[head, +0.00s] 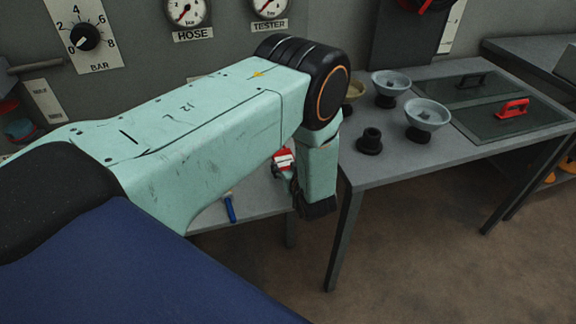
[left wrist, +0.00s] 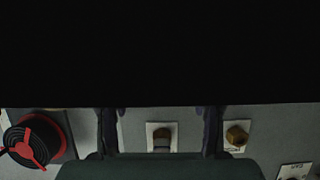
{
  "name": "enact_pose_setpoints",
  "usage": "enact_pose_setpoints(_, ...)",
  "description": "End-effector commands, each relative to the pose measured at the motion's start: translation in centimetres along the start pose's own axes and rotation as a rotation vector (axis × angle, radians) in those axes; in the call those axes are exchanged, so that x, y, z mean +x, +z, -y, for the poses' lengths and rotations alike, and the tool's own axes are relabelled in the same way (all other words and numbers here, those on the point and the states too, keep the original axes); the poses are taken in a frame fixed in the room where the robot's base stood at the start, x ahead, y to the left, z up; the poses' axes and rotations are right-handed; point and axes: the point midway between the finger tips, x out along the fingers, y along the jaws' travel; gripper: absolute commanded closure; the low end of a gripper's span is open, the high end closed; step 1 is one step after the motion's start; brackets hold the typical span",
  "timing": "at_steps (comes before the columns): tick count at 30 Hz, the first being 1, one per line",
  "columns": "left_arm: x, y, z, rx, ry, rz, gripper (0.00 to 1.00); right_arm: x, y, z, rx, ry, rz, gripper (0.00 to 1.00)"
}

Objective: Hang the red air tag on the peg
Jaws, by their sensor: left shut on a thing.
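My left arm reaches across the head view and hides most of its gripper. A red and white piece, which looks like the red air tag (head: 284,160), shows beside the wrist, partly hidden. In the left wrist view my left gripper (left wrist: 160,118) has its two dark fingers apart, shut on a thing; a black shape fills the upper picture. A brass peg-like fitting on a white plate (left wrist: 162,135) shows between the fingers, and another brass fitting (left wrist: 237,135) is to the right. I cannot tell which is the peg. My right gripper is out of view.
Gauges and a dial (head: 84,36) are on the back wall. A grey table (head: 372,178) at right bears bowls (head: 427,116), a black fitting (head: 369,141) and a red handle (head: 512,108). A blue-handled tool (head: 230,208) lies below my arm. A red-spoked reel (left wrist: 32,142) is at left.

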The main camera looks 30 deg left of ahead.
Motion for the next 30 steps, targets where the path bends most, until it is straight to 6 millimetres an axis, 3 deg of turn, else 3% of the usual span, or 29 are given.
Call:
enact_pose_setpoints(10, 0.16, 0.32, -0.02, -0.001, 0.0, -0.001, 0.68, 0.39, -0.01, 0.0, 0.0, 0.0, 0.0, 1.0)
enact_pose_setpoints(11, 0.17, 0.34, -0.02, 0.0, 0.0, -0.001, 0.44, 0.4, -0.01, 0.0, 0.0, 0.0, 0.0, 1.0)
enact_pose_setpoints(18, 0.12, 0.23, -0.02, -0.001, 0.0, -0.001, 0.23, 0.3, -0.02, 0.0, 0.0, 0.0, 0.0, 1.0)
enact_pose_setpoints(30, -0.14, 0.22, -0.1, 0.0, 0.001, -0.001, 0.22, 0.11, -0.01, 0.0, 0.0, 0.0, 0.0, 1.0)
